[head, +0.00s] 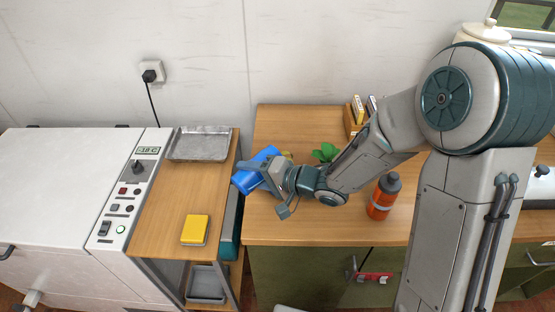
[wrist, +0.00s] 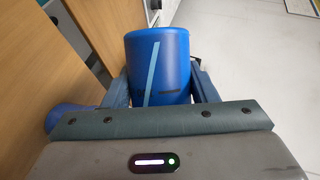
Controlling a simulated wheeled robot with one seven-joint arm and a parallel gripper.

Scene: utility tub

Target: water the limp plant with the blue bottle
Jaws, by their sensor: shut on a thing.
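My gripper (head: 268,173) is shut on the blue bottle (head: 248,176), which is tilted and held near the left edge of the wooden counter. In the wrist view the bottle (wrist: 158,60) is between the two fingers, with a light blue stripe on its side. Green leaves (head: 326,152) show on the counter behind my forearm; the rest of that plant is hidden, and I cannot tell whether it is limp. A small yellow thing (head: 288,155) shows just behind my gripper, mostly hidden.
An orange bottle with a grey cap (head: 384,197) stands on the counter (head: 290,228) to the right of my gripper. A lower side table holds a metal tray (head: 200,144) and a yellow sponge-like block (head: 195,229). A white freezer (head: 65,190) stands left.

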